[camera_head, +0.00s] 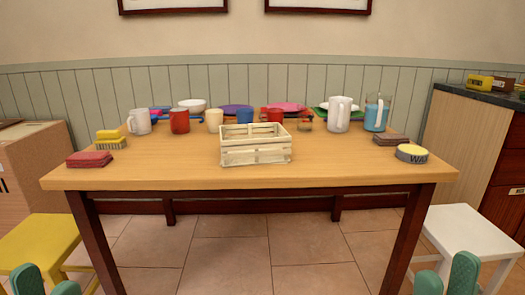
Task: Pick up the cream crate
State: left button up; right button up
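The cream crate (256,153) is a slatted wooden box with an open top. It stands upright near the front middle of the wooden table (180,172). My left gripper (45,283) shows at the bottom left corner, with two green fingertips apart and nothing visible between them. My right gripper (446,281) shows at the bottom right, its green fingertips also apart and empty. Both grippers are low in the view, in front of the table and well away from the crate.
Mugs, including a red one (179,121), bowls, plates and a blue-filled pitcher (376,113) line the table's back. Sponges (110,140) lie left; a round tin (412,153) lies right. A yellow stool (40,241) and a white stool (470,228) flank the front. Table wood beside the crate is clear.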

aim_at(249, 149)
jog(key=z, duration=1.7)
jog(key=i, duration=1.5)
jog(key=u, duration=2.35)
